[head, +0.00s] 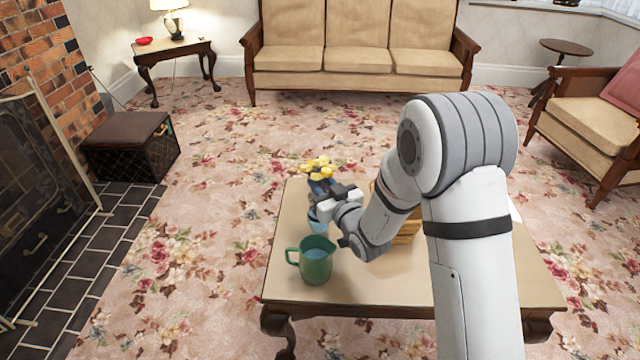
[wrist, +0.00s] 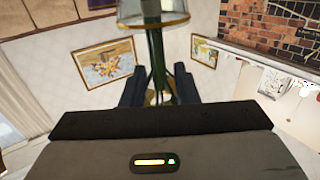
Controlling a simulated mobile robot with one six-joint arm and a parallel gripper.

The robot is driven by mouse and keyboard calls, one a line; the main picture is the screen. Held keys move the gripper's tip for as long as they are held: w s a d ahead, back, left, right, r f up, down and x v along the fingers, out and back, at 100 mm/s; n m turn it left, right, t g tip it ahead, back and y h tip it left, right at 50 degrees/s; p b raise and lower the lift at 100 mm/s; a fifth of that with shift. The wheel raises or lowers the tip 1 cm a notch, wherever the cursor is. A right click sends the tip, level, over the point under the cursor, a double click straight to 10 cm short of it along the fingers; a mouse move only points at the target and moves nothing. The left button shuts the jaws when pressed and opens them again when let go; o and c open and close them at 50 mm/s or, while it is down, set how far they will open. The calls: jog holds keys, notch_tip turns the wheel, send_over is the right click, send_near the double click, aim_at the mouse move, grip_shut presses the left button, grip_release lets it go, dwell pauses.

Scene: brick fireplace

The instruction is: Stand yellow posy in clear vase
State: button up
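The yellow posy (head: 318,169) has its blooms up, just above my gripper (head: 325,196), over the far left part of the table. In the wrist view its green stems (wrist: 157,55) run between the two dark fingers of my gripper (wrist: 158,80). Whether the fingers press on the stems or stand apart from them is unclear. The clear vase (head: 317,222) is below the gripper, partly hidden by it. Its gold-banded rim (wrist: 153,21) shows at the top of the wrist view, in line with the stems. I cannot tell how deep the stems sit in it.
A green jug (head: 315,262) stands on the table (head: 350,290), close in front of the vase. A wooden, crate-like thing (head: 405,232) is right of the gripper, mostly behind my arm. The table's left edge is near the jug. Carpet surrounds the table.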

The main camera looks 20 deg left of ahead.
jog(key=shift+o, duration=1)
jog(key=p+v, duration=0.1)
jog(key=v, duration=0.6)
jog(key=shift+s+d, duration=0.25)
jog(key=shift+s, duration=0.05)
jog(key=shift+s, duration=0.1)
